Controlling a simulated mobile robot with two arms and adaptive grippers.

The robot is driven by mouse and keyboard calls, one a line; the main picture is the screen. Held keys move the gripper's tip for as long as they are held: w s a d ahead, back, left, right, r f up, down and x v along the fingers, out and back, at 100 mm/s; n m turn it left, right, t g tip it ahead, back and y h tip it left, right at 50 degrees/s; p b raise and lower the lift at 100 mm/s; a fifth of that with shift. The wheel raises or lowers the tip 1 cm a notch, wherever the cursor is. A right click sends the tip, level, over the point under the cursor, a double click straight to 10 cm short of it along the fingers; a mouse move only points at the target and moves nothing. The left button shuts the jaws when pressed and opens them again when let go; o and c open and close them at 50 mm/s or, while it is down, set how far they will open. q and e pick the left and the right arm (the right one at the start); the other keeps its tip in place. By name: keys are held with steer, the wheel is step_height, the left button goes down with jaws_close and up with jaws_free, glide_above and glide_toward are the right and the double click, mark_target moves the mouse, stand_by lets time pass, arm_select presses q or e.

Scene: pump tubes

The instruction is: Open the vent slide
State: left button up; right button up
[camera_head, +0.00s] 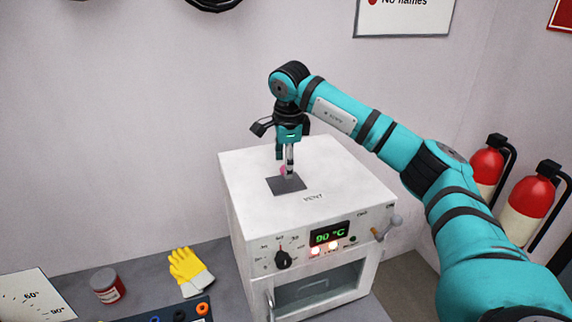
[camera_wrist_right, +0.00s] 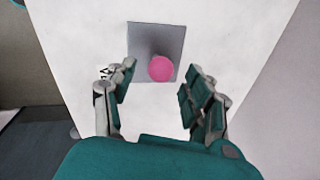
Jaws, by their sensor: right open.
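The vent slide is a dark grey square plate (camera_head: 288,185) on the white top of the oven, beside the printed word VENT. It also shows in the right wrist view (camera_wrist_right: 143,38), with a round pink knob (camera_wrist_right: 161,68) standing on it. In the head view the pink knob (camera_head: 283,170) is partly hidden by my right gripper (camera_head: 289,170), which points down over the plate. In the right wrist view my open right gripper (camera_wrist_right: 157,82) has one finger on each side, with the knob between and slightly beyond the fingertips. My left gripper is not in view.
The white oven (camera_head: 240,210) has a front dial (camera_head: 283,260), a 90 °C display (camera_head: 329,234) and a side lever (camera_head: 388,228). Fire extinguishers (camera_head: 528,205) stand at right.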

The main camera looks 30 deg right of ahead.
steer(key=shift+w+d+f+p, duration=0.1)
steer(key=shift+w+f+p, duration=0.1)
steer(key=shift+f, duration=0.65)
steer(key=shift+w+d+f+p, duration=0.1)
steer(key=shift+w+f+p, duration=0.05)
steer(key=shift+f, duration=0.65)
steer(key=shift+a, duration=0.1)
jaws_close()
